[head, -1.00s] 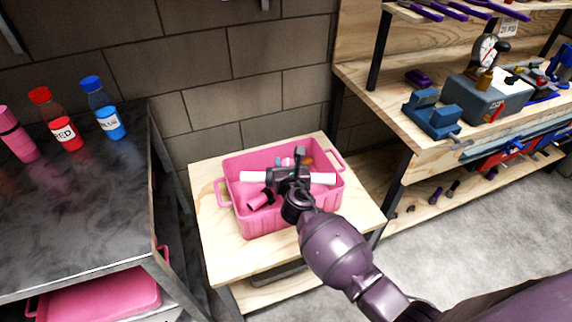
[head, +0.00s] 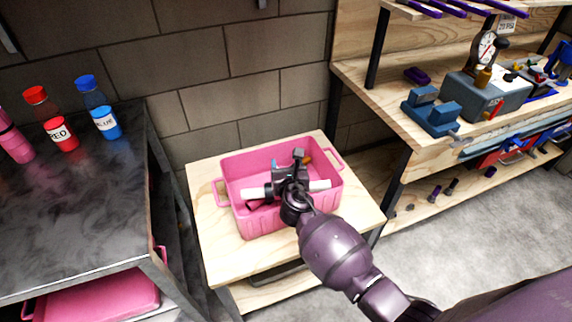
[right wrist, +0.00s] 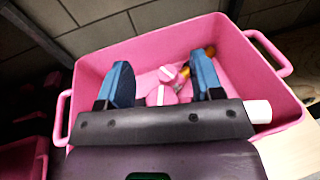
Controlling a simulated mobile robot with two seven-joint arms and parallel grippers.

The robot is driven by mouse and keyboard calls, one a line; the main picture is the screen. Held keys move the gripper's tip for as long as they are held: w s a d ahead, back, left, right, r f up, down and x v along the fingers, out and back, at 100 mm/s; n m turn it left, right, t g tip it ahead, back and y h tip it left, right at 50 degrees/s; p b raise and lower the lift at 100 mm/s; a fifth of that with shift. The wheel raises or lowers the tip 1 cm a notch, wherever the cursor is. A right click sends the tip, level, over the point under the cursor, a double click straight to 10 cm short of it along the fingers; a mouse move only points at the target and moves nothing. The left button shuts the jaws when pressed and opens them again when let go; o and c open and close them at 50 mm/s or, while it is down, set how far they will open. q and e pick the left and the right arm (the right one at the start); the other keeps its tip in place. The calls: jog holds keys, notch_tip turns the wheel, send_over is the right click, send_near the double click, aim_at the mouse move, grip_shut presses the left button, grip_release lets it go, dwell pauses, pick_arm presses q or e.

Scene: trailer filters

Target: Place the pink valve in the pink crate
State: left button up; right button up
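The pink crate (head: 262,222) stands on a small wooden table; its wall also shows in the right wrist view (right wrist: 110,62). My right gripper (head: 290,172) is over the crate's opening and reaches into it. In the right wrist view its two blue fingers (right wrist: 164,82) stand wide apart, with nothing gripped. Pink pieces with white marks (right wrist: 160,95) lie in the crate beyond and between the fingers. One of them may be the pink valve, but the gripper hides too much to tell. My left gripper is not in view.
The wooden table (head: 222,258) has bare wood around the crate. A dark metal bench (head: 75,205) at left holds red (head: 60,132), blue (head: 104,118) and pink (head: 14,142) bottles. A wooden workbench (head: 385,92) with a blue vise (head: 432,115) stands at right.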

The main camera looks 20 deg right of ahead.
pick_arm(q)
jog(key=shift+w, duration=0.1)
pick_arm(e)
jog(key=shift+o, duration=0.7)
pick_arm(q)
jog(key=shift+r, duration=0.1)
pick_arm(e)
jog(key=shift+r, duration=0.25)
jog(key=shift+w+r+p, duration=0.1)
jog(key=shift+r+p, duration=0.35)
jog(key=shift+r, duration=0.1)
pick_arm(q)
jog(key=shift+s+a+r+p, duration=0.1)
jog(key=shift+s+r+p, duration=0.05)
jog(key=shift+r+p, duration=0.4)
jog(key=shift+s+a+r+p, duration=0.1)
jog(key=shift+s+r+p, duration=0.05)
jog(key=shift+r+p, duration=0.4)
pick_arm(e)
jog(key=v, duration=1.2)
jog(key=shift+f, duration=0.2)
jog(key=shift+f, duration=0.1)
